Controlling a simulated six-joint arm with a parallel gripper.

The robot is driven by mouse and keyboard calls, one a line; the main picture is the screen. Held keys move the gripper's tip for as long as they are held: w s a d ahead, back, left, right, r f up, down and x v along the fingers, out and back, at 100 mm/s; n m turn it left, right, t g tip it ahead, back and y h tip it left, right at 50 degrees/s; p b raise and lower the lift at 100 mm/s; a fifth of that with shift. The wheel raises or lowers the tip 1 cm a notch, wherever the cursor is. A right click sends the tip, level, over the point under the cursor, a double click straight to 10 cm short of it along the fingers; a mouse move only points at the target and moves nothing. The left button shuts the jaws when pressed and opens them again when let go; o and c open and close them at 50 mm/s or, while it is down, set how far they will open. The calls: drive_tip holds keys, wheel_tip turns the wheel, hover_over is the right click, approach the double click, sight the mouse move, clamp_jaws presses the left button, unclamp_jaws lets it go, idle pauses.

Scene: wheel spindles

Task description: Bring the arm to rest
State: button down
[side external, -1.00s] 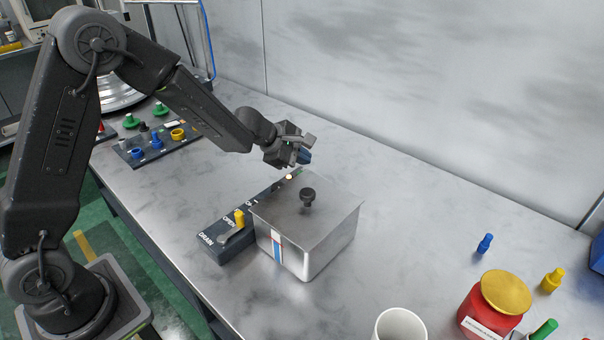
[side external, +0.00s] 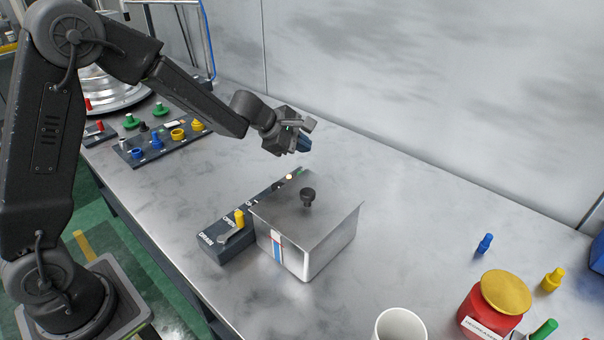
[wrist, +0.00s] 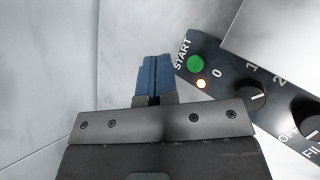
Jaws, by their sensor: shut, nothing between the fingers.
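My gripper (side external: 303,146) hangs in the air above the bench, behind and above the lidded metal box, touching nothing. Its blue fingers (wrist: 154,78) are closed together and empty in the wrist view. The metal box (side external: 322,247) has a flat lid with a black knob (side external: 308,196). Beside the box is a dark control panel (side external: 226,240) with a yellow-topped lever.
A board of coloured knobs (side external: 163,143) lies at the back left. A white cup (side external: 400,326), a red jar with a yellow lid (side external: 492,304) and blue (side external: 484,244) and yellow (side external: 553,280) pegs stand at the front right. The bench behind the box is clear.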

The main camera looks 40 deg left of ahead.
drive_tip(key=s+d+r+m+g+h, duration=0.1)
drive_tip(key=s+d+r+m, duration=0.2)
drive_tip(key=s+r+m, duration=0.45)
drive_tip(key=s+d+r+m+g+h, duration=0.1)
drive_tip(key=s+d+r+m, duration=0.3)
drive_tip(key=s+r+m, duration=0.3)
drive_tip(key=s+a+f+m+y, duration=0.1)
drive_tip(key=s+a+m+y, duration=0.1)
drive_tip(key=s, duration=0.7)
drive_tip(key=s+a+f+m+y, duration=0.2)
drive_tip(key=s+m, duration=0.3)
drive_tip(key=s, duration=0.4)
drive_tip(key=shift+s+a+m+g+y, duration=0.25)
drive_tip(key=shift+a+m+g+y, duration=0.15)
drive_tip(key=shift+a+y, duration=0.5)
